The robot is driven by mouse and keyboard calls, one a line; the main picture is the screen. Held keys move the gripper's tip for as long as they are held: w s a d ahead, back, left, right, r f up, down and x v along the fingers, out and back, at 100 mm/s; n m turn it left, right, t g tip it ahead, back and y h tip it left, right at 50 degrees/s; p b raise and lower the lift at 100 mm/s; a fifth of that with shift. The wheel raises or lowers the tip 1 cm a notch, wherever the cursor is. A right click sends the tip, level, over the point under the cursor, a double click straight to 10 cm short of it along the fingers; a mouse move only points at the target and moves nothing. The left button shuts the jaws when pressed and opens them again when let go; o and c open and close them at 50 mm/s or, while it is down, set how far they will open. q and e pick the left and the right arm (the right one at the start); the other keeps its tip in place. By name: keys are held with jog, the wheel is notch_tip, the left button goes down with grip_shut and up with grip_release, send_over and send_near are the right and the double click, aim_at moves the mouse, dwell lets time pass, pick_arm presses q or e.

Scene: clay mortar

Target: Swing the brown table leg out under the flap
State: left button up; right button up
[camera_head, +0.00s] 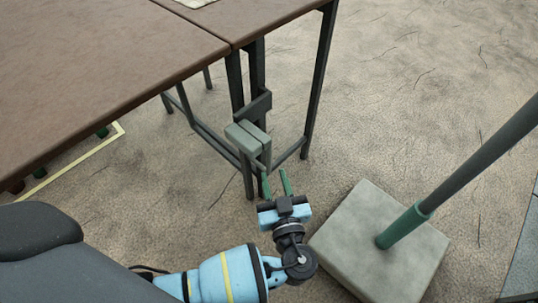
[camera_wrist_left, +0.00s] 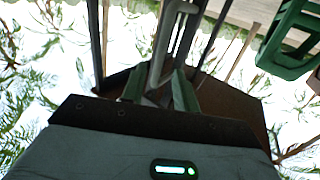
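The brown table (camera_head: 110,70) fills the upper left of the head view, with a seam across its top. Its legs look dark grey rather than brown; an inner leg (camera_head: 236,85) stands close to other upright bars near the seam. A grey-green block (camera_head: 246,138) sits on these uprights. My left gripper (camera_head: 275,172) is just below and right of the block, its green fingers apart and pointing at the uprights. In the left wrist view the fingers (camera_wrist_left: 160,88) are apart, with a grey bar (camera_wrist_left: 164,45) in line between them; whether it lies between or beyond the tips is unclear. My right gripper is not in view.
A square stone base (camera_head: 375,270) with a slanted green and dark pole (camera_head: 405,225) stands close to the right of my left gripper. An outer table leg (camera_head: 318,85) stands behind it. Open ground lies at the upper right. A green frame (camera_wrist_left: 290,35) shows in the wrist view.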

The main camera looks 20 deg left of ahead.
aim_at(269, 160)
pick_arm(q)
jog(key=b+x, duration=0.1)
jog(key=x, duration=0.5)
jog(key=shift+b, duration=0.35)
jog(key=shift+w+a, duration=0.3)
jog(key=shift+w, duration=0.05)
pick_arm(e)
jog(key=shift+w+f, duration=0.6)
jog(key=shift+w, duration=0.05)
